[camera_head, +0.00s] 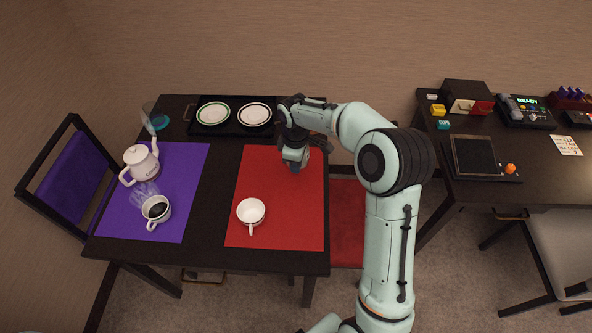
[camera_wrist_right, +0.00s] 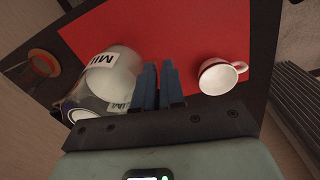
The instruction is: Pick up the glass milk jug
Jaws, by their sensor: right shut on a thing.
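The glass milk jug (camera_wrist_right: 112,75) shows in the right wrist view as a rounded white body with a MILK label, just left of my fingers. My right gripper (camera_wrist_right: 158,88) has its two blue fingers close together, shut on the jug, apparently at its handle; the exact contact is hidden. In the head view my right gripper (camera_head: 295,168) is low over the far right part of the red mat (camera_head: 276,190). There my gripper and arm largely hide the jug. My left gripper is not in view.
A white cup (camera_head: 251,211) stands on the red mat, right of the fingers in the wrist view (camera_wrist_right: 218,77). A black tray (camera_head: 234,128) with two plates lies behind. A teapot (camera_head: 141,162) and a coffee cup (camera_head: 156,208) stand on the purple mat. The chair's red seat (camera_head: 346,222) is at right.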

